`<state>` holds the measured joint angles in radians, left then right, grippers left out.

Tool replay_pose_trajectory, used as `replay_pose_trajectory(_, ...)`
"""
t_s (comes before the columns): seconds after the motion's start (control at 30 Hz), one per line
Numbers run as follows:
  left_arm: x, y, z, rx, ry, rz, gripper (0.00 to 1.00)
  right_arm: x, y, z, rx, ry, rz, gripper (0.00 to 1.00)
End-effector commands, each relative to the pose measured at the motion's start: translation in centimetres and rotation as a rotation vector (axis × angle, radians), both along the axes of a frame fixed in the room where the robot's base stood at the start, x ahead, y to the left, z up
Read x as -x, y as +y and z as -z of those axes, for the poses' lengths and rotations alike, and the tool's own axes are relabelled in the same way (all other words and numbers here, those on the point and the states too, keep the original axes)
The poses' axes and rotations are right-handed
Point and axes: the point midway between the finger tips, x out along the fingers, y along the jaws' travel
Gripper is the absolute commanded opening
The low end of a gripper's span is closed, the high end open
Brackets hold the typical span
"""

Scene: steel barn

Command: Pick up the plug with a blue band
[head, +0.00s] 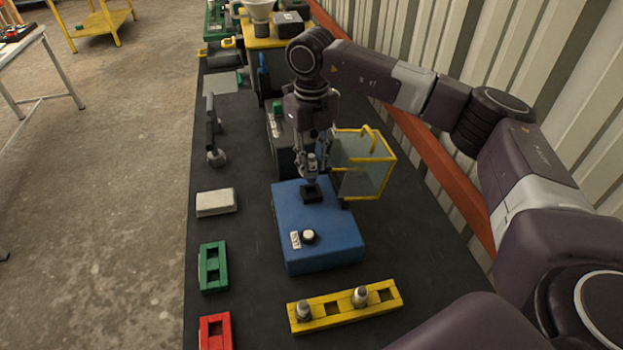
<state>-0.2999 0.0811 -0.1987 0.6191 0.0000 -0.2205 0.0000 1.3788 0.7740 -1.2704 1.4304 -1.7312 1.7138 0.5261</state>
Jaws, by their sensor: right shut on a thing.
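My right gripper (312,170) points down over the blue box (335,240), shut on a small grey metallic plug (311,184). The plug is upright at the black square socket (312,196) on top of the box. I cannot tell whether it sits in the socket or just above it. The fingers hide part of it, and no band colour can be made out. Two more grey plugs stand in the yellow rack (334,309) in front: one at its left end (303,311) and one near its middle (360,294). No blue band is clear on either. My left gripper is not in view.
A clear guard with a yellow frame (378,157) stands open right of my gripper. The blue box carries a white knob (308,236). Green (213,267) and red (215,332) racks and a pale block (216,202) lie along the bench's left side. A corrugated wall borders the right.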

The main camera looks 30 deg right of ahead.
Motion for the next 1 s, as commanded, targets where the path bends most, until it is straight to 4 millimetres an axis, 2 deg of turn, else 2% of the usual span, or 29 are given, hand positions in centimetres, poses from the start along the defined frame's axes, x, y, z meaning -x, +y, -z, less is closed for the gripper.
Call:
replay_pose_trajectory(0.03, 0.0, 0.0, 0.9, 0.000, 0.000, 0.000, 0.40, -0.2, 0.1, -1.2, -0.002, -0.008, 0.000, 0.00)
replay_pose_trajectory(0.3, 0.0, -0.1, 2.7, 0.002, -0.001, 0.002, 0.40, -0.1, 0.1, -8.3, -0.002, -0.007, 0.000, 0.00)
replay_pose_trajectory(0.5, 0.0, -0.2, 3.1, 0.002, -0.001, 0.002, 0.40, -0.1, 0.0, -12.2, 0.000, -0.003, 0.001, 0.00)
replay_pose_trajectory(0.77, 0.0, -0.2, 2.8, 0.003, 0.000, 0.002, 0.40, 0.0, 0.0, -14.5, 0.000, -0.001, 0.000, 0.00)
replay_pose_trajectory(1.0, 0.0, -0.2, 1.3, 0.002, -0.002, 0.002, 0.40, 0.0, 0.0, -16.1, 0.000, -0.001, 0.000, 0.00)
